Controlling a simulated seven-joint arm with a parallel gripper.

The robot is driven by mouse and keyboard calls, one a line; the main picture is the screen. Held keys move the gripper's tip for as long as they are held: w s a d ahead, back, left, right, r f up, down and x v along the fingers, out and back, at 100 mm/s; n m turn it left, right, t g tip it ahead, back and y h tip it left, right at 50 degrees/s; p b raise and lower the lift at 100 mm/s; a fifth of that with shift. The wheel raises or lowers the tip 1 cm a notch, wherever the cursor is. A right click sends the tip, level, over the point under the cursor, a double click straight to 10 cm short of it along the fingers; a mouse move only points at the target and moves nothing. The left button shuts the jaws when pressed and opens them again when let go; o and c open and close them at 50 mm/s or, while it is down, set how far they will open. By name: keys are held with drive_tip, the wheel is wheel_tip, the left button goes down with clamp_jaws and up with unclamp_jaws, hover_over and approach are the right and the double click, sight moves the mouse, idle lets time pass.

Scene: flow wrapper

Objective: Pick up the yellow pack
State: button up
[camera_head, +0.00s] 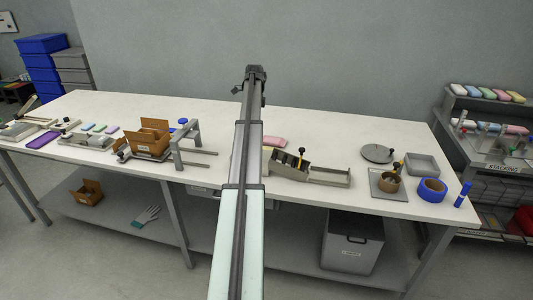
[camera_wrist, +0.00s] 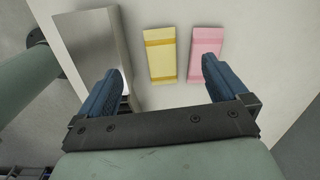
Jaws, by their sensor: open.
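In the wrist view the yellow pack (camera_wrist: 161,55) lies flat on the white table, with darker bands across it. My gripper (camera_wrist: 160,68) is open, its two blue fingers apart and empty. In that view the yellow pack shows between and beyond the fingertips, nearer the middle than the right finger. I see no contact with it. In the head view my arm covers the middle of the table, and I cannot make out the yellow pack or the fingers there.
A pink pack (camera_wrist: 205,54) lies just right of the yellow one, a narrow gap between them. A grey metal block (camera_wrist: 97,48) stands to the left. In the head view, a metal fixture with black knobs (camera_head: 290,161) and a long tray (camera_head: 329,177) are right of my arm.

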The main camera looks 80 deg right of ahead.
drive_tip(key=m, duration=0.1)
hover_over(267, 148)
drive_tip(key=a, duration=0.1)
drive_tip(key=f, duration=0.9)
drive_tip(key=shift+w+a+f, duration=0.15)
drive_tip(key=shift+a+f, duration=0.05)
drive_tip(key=shift+f, duration=0.15)
drive_tip(key=shift+s+f, duration=0.2)
drive_tip(key=shift+f, duration=2.55)
drive_tip(key=shift+c, duration=0.2)
drive_tip(key=c, duration=1.1)
